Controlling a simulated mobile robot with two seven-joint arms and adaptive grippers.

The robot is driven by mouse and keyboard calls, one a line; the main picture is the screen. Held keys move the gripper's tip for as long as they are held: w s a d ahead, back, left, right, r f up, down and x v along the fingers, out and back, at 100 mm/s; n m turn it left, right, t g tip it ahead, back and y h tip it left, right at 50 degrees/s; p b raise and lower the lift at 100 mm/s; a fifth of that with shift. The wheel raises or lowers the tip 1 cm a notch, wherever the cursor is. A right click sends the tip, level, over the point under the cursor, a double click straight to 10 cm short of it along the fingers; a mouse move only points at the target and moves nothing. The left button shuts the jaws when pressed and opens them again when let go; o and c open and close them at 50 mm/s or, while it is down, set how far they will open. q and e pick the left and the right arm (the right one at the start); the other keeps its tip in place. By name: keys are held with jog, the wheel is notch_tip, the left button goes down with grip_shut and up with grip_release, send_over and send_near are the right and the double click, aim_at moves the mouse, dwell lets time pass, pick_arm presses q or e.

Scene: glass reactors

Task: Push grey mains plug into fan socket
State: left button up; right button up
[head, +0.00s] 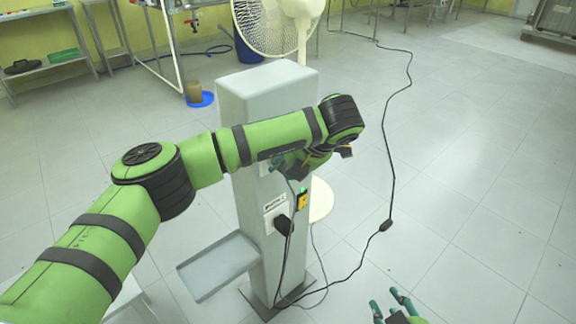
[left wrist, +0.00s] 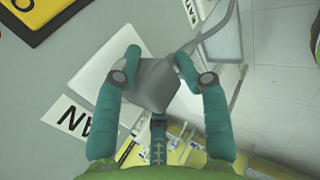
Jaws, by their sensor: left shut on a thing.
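In the left wrist view, the grey mains plug (left wrist: 153,86) is between the teal fingers of my left gripper (left wrist: 160,70), which is shut on it. Its grey cord runs off to the upper right. The plug lies in front of the white fan socket plate (left wrist: 103,62) on the grey pillar and covers part of it; I cannot tell whether its pins are in. A label (left wrist: 78,124) with partly visible letters "AN" is beside the plate. In the head view, my left gripper (head: 290,163) is at the pillar's upper side. My right gripper (head: 391,306) is open and empty at the bottom.
The grey pillar (head: 265,92) carries a lower socket with a black plug (head: 283,225), a yellow-and-black device (head: 303,200) and a side shelf (head: 218,265). A white fan (head: 270,22) stands behind. A black cable (head: 392,160) crosses the otherwise clear floor at right.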

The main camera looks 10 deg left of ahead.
pick_arm(q)
jog(key=shift+w+a+r, duration=0.35)
jog(key=shift+a, duration=0.15)
jog(key=o, duration=1.3)
jog(key=shift+o, duration=0.5)
jog(key=shift+a+f, duration=0.1)
jog(key=shift+f, duration=0.05)
jog(key=shift+f, duration=0.1)
jog(key=shift+s+d, duration=0.35)
jog(key=shift+d, duration=0.1)
jog(key=s+d, duration=0.5)
jog(key=d, duration=0.1)
jog(key=shift+s+d, duration=0.15)
jog(key=shift+d, duration=0.05)
jog(key=shift+f, duration=0.1)
